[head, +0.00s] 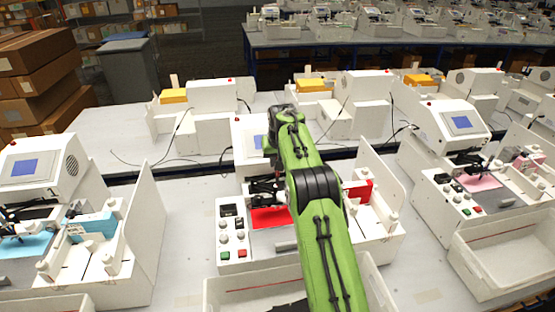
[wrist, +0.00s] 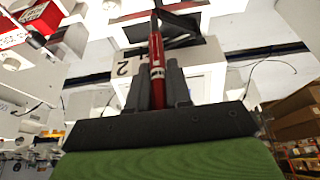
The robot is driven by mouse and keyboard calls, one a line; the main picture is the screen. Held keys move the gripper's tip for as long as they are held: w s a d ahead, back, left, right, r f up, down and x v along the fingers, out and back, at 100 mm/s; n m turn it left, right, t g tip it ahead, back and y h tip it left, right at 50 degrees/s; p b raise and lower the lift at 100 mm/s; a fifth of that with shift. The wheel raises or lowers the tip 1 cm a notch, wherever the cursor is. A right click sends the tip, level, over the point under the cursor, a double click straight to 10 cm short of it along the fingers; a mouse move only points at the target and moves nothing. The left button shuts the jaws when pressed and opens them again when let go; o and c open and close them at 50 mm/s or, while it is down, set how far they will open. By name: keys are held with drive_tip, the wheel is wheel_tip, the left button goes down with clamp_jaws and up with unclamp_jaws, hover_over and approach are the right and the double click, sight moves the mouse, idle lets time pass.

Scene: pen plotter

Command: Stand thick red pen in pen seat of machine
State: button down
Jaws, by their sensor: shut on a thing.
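The thick red pen (wrist: 157,62) is between the two dark fingers of my gripper (wrist: 160,85) in the wrist view. The fingers are closed on it, and its far end reaches up in the picture toward a dark, angular part (wrist: 165,27) of the machine. I cannot tell whether the pen touches that part or sits in a seat. In the head view my green arm reaches over the middle white machine (head: 235,225), and the arm hides much of it. The pen and the pen seat cannot be made out there.
The middle machine has a red plate (head: 270,217), a red block (head: 358,190) and a knob panel (head: 232,232). Similar machines stand at left (head: 30,165) and right (head: 450,130). An open white bin (head: 255,293) is in front. Cardboard boxes (head: 38,85) are stacked back left.

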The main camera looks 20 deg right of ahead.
sight(277, 175)
drive_tip(key=shift+f+b, duration=1.85)
drive_tip(key=shift+f, duration=0.9)
drive_tip(key=shift+s, duration=0.1)
drive_tip(key=shift+r, duration=0.15)
drive_tip(key=shift+p, duration=0.9)
drive_tip(key=shift+f+b, duration=0.4)
drive_tip(key=shift+f, duration=0.1)
drive_tip(key=shift+f+b, duration=2.45)
drive_tip(key=shift+f, duration=1.3)
drive_tip(key=c, duration=1)
unclamp_jaws()
drive_tip(key=shift+o, duration=0.2)
drive_tip(key=shift+r, duration=0.1)
